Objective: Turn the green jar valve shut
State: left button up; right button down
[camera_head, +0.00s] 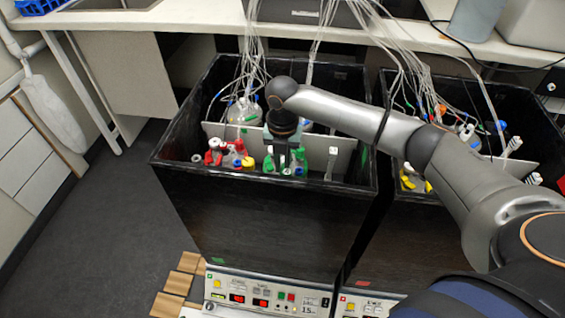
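Green valve parts show on the jars in the left black shaker box, one (268,163) just left of my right gripper and one (299,157) just right of it. I cannot tell which is the named valve. My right gripper (283,160) points down into the box, its dark fingers between these green parts. Whether it touches either, or is open or shut, is too small to tell. The gripper and its wrist hide part of the jars. My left gripper is not in view.
The left box (270,215) has high walls and an inner white divider (222,131). Red-capped fittings (214,157) stand left of the gripper. Tubes (320,40) hang from the bench above. A second box (490,180) stands close on the right. Wooden blocks (178,283) lie on the floor.

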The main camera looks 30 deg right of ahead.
dwell(0.4)
